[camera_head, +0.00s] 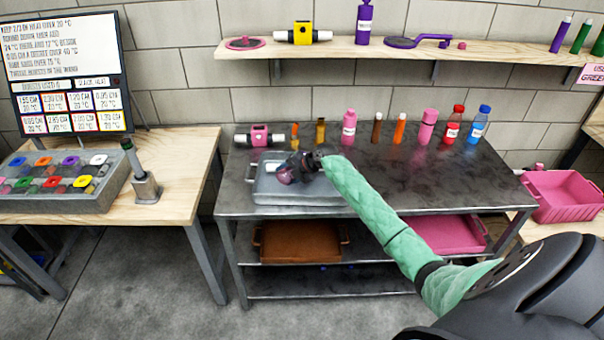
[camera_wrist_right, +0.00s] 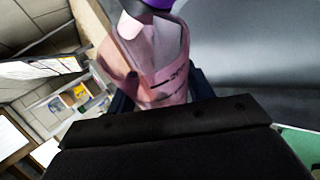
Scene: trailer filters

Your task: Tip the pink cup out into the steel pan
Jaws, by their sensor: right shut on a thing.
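The steel pan (camera_head: 330,196) sits on the dark metal table, towards its left side. My right gripper (camera_head: 301,167) is over the pan and shut on the pink cup (camera_wrist_right: 158,62), which fills the upper middle of the right wrist view. The cup is a translucent pink with dark marks on its side. In the head view the cup shows only as a small dark pinkish shape (camera_head: 286,174), and its exact tilt is hard to tell. Something purple (camera_wrist_right: 152,4) shows at the cup's far end. My left gripper is not in view.
A pink clamp-like part (camera_head: 260,136) and several bottles and tubes, including a pink bottle (camera_head: 349,127), stand along the table's back. Brown (camera_head: 300,242) and pink (camera_head: 450,235) trays are on the shelf below. A pink crate (camera_head: 565,197) is at right.

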